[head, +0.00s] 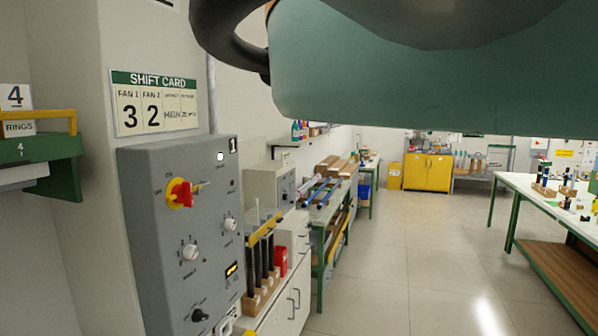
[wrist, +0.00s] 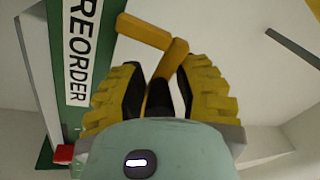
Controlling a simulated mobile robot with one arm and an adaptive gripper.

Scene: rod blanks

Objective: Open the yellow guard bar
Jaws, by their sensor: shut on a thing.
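In the wrist view, my gripper (wrist: 162,80) has its two yellow ribbed fingers close around a bent yellow bar (wrist: 147,31), and it is shut on that bar. The bar's lower part runs down between the fingers, and its far end is hidden behind them. In the head view, my gripper is out of sight and my arm fills the top. A yellow bar (head: 45,113) lies across the green holder labelled RINGS at the left edge. Another yellow bar (head: 265,229) crosses a rack of dark rods. I cannot tell from the views which bar I hold.
A green-edged REORDER sign (wrist: 80,45) stands close to the left finger. In the head view, a grey control panel (head: 180,235) with a red and yellow knob is at the left. A white table (head: 540,192) is at the right. The floor (head: 400,240) between is clear.

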